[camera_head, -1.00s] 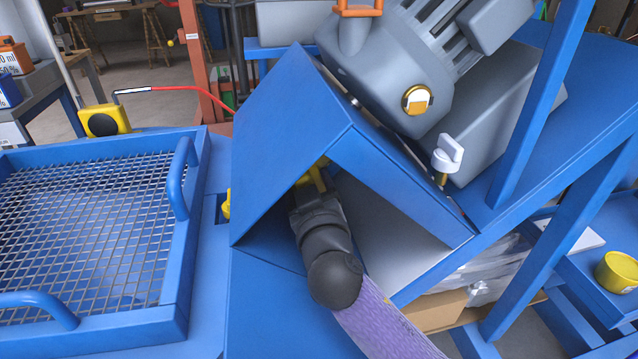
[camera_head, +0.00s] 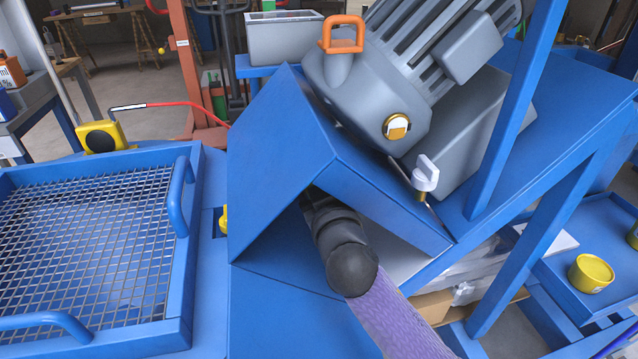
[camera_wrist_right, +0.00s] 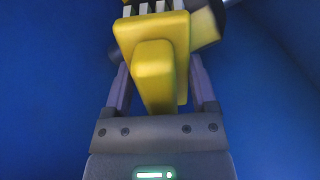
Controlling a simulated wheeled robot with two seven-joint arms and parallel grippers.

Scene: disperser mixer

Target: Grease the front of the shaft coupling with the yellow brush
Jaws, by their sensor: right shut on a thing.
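The yellow brush (camera_wrist_right: 155,75) fills the middle of the right wrist view, with pale bristles at its top edge. My right gripper (camera_wrist_right: 162,88) is shut on its handle, one finger on each side. In the head view my right arm reaches under the blue sloped guard (camera_head: 280,150), and the guard hides the gripper and brush. Behind the brush, a dull yellow piece and a dark grey part (camera_wrist_right: 228,4) show at the top of the wrist view. I cannot tell whether these belong to the shaft coupling or whether the bristles touch them. My left gripper is not in view.
A grey motor (camera_head: 400,80) with an orange lifting eye sits above the guard. A white-headed knob (camera_head: 425,175) stands at its right edge. A blue tray with wire mesh (camera_head: 90,240) is at left. A yellow tub (camera_head: 590,273) stands on the right shelf. Blue posts frame the right side.

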